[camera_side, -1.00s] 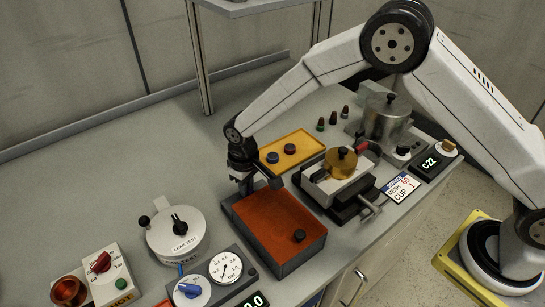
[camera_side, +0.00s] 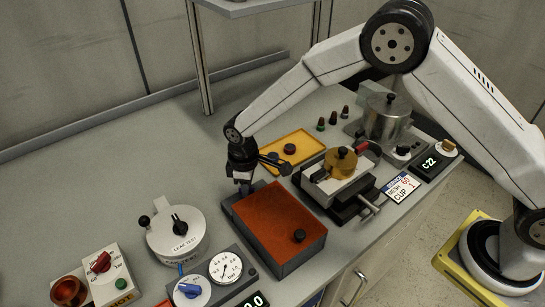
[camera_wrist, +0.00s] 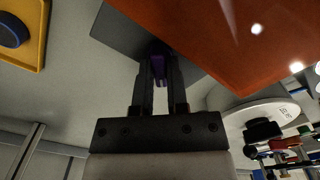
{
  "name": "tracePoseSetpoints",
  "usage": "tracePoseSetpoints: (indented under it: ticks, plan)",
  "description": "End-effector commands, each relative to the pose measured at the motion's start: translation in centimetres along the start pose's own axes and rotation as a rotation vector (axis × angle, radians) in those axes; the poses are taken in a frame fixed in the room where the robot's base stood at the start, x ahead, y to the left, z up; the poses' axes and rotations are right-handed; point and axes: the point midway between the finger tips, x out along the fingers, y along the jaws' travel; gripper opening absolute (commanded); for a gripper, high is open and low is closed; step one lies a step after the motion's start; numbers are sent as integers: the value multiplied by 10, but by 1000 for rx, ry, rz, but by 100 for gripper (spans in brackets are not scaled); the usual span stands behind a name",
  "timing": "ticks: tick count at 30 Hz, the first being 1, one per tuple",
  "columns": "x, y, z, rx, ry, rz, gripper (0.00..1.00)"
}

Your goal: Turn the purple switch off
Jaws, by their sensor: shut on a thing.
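The purple switch (camera_wrist: 158,68) shows in the wrist view between my fingers, on a dark plate at the end of the orange-topped box (camera_side: 278,222). A little purple also shows in the side view, below my wrist. My gripper (camera_side: 244,187) points down at the box's far left end, and its jaws are closed on the switch. In the wrist view my gripper (camera_wrist: 159,60) covers much of the switch, so its exact setting is hidden.
A yellow tray (camera_side: 314,142) with round knobs lies behind the box. A vise (camera_side: 322,188) stands close on its right. A white leak-test unit (camera_side: 165,240) and a gauge panel (camera_side: 243,291) stand at left and front. The bench at far left is clear.

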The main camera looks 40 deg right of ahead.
Motion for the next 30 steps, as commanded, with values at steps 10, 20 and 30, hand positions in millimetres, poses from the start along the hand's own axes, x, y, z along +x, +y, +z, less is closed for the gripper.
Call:
tracePoseSetpoints:
  ticks: [10, 20, 30]
  plan:
    - [-1, 0, -1, -2, 2, 2, 53]
    - [-2, 0, 0, -1, 1, 1, 53]
    - [-27, 0, 0, -1, 3, 2, 53]
